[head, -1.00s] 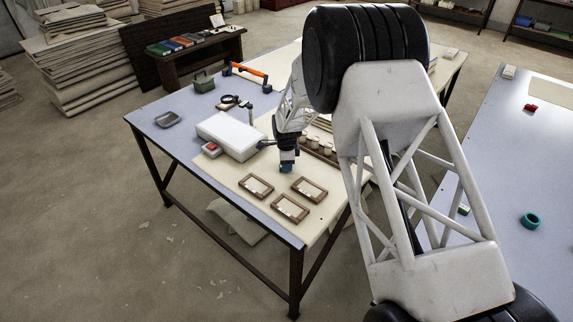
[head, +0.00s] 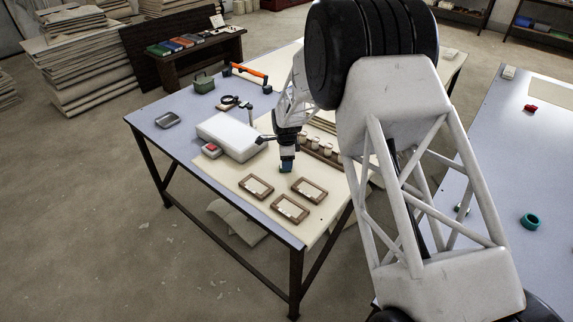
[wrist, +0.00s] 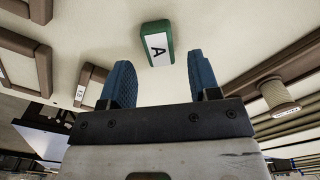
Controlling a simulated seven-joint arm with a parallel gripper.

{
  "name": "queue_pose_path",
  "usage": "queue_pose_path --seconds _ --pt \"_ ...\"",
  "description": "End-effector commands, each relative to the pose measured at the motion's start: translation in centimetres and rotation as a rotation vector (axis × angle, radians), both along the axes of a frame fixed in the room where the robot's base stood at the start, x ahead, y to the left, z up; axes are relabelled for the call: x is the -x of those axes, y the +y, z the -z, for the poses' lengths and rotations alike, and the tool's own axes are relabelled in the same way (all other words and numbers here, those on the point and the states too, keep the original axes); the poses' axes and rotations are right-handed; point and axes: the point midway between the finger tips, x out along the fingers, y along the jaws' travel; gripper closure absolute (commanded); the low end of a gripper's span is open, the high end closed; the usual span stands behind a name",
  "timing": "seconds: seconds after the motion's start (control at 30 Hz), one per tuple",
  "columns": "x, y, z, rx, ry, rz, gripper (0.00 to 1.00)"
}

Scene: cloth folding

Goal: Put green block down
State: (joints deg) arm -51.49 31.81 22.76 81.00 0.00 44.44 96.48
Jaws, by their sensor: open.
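The green block (wrist: 158,42) shows in the wrist view, with a white face marked with a black letter A. It appears to lie on the cream mat (wrist: 215,40), just beyond my fingertips and in line with the gap between them. My gripper (wrist: 160,62) is open, its two blue fingers spread apart with nothing held between them. In the head view my gripper (head: 287,167) points down at the mat, behind the brown frames. The block cannot be made out clearly from the fingers there.
Three brown frames (head: 290,208) lie in front of the gripper. A brown rack with pale cylinders (head: 316,144) stands just to its right. A white box (head: 228,136) and a red-topped block (head: 211,149) are at left. The mat's front strip is clear.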

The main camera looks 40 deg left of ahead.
Motion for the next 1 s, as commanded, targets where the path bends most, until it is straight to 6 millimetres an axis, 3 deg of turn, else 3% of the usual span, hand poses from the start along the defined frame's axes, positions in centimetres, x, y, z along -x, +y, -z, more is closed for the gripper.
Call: queue_pose_path --seconds 0.5,0.7,1.0 --pt "0.0 0.0 -7.9 -0.001 -0.001 0.0 0.44" --pt "0.0 0.0 -9.2 -0.001 -0.001 0.0 0.44" --pt "0.0 0.0 -9.5 0.0 0.0 0.0 0.44"
